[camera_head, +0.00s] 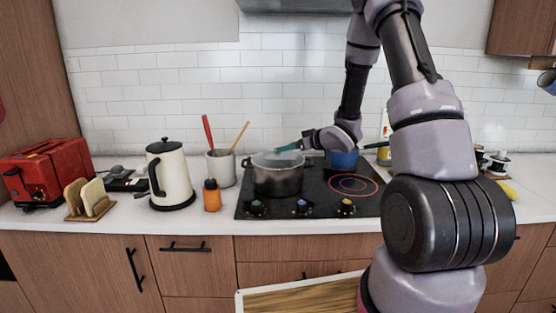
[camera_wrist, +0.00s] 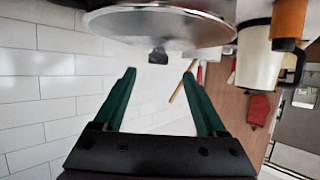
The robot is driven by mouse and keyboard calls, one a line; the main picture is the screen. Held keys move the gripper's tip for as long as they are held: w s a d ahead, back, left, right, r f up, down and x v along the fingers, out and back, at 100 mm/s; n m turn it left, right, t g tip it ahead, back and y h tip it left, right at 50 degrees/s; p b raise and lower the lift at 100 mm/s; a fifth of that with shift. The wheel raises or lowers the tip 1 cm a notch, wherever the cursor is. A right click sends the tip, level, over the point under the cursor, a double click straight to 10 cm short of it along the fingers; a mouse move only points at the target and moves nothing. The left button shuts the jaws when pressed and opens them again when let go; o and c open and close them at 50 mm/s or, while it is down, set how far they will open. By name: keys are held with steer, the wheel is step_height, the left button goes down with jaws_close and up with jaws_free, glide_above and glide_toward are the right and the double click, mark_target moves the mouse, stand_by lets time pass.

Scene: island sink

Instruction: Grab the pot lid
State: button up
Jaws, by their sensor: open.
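The pot lid (camera_head: 268,160) lies on top of a dark grey pot (camera_head: 278,182) on the cooktop. In the wrist view the lid (camera_wrist: 160,22) is a large shiny disc at the top, with a small dark knob (camera_wrist: 158,57) sticking out from it. My gripper (camera_head: 287,147) is above the right side of the lid, coming from the right. In the wrist view my gripper (camera_wrist: 159,74) has its two green fingers spread and nothing between them. The knob appears just past the fingertips, in line with the gap. I cannot tell the exact distance.
The black cooktop (camera_head: 325,205) also holds a blue pot (camera_head: 344,160) behind my wrist. To the left stand a utensil crock (camera_head: 221,170), an orange bottle (camera_head: 212,196), a white kettle (camera_head: 171,176) and a red toaster (camera_head: 40,172). A tiled wall (camera_head: 265,92) is behind.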

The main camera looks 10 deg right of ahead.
mark_target(278, 155)
steer(key=x, duration=0.6)
steer(key=shift+w+f, duration=0.35)
jaws_close()
